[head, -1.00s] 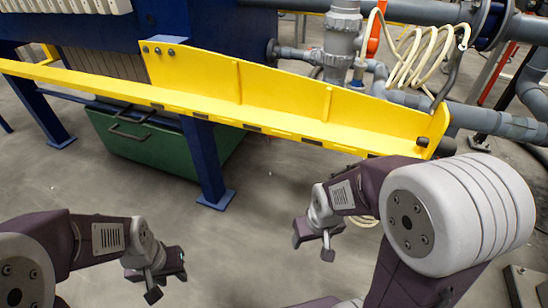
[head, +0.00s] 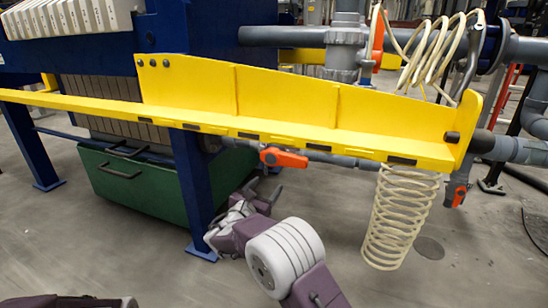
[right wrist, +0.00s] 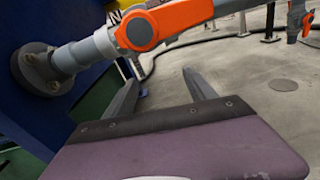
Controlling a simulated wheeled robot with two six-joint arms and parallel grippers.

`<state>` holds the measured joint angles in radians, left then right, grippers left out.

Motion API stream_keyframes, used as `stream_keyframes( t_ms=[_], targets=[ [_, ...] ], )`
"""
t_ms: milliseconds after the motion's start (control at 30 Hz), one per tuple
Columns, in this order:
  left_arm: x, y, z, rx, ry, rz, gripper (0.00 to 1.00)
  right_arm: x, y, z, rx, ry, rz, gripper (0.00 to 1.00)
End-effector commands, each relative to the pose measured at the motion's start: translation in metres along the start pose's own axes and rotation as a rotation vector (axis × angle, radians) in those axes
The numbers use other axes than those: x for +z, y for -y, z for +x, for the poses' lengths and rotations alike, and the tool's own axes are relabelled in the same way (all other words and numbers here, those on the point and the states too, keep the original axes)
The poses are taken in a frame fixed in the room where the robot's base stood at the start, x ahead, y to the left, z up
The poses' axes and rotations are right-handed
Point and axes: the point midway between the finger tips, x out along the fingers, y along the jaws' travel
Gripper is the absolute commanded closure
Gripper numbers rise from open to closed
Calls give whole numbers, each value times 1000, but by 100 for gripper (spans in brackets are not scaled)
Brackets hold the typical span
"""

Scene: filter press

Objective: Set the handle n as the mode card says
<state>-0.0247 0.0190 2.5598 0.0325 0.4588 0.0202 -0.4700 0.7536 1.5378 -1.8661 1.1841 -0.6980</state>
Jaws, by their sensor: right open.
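An orange valve handle (head: 283,157) sits on a grey pipe just below the yellow rail. In the right wrist view the orange handle (right wrist: 172,20) is large at the top and lies along the pipe. A small plate with a black letter N (right wrist: 115,17) shows beside it, partly hidden. My right gripper (head: 263,190) is below the handle in the head view, near the blue leg. In the right wrist view its fingers (right wrist: 160,76) are apart and empty, short of the handle. Of my left arm only a piece shows at the lower left edge. I see no mode card.
A yellow rail (head: 290,135) crosses above the handle. A blue leg (head: 193,190) and a green bin (head: 130,185) stand to the left. A coiled hose (head: 395,225) hangs to the right, near another orange handle (head: 460,196). The floor in front is mostly clear.

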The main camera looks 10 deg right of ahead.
Motion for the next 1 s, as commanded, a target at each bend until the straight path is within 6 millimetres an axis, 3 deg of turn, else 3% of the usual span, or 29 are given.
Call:
stream_keyframes(
  t_ms=[100, 267, 433, 500, 800, 900, 1000],
  targets=[
    [0, 0, 0, 0, 0, 0, 64, 8, -14, -3, 32, 47, -28, 36],
    [0, 0, 0, 0, 0, 0, 64, 10, -11, -2, 31, 48, -77, 36],
    [0, 0, -1, 0, 0, 0, 64, 19, 8, -2, 21, 51, -397, 36],
    [-4, -1, -42, 0, 1, 0, 64, 40, 18, -2, 17, 50, -630, 36],
    [-13, -2, -129, 0, 0, 0, 64, 77, 40, -4, -4, 56, -1455, 36],
    [-15, -3, -147, 0, 0, 0, 64, 86, 45, -2, -14, 57, -1701, 36],
    [-14, -3, -142, 0, 0, 0, 64, 77, 46, 29, -17, 56, -1682, 36]
  ],
)
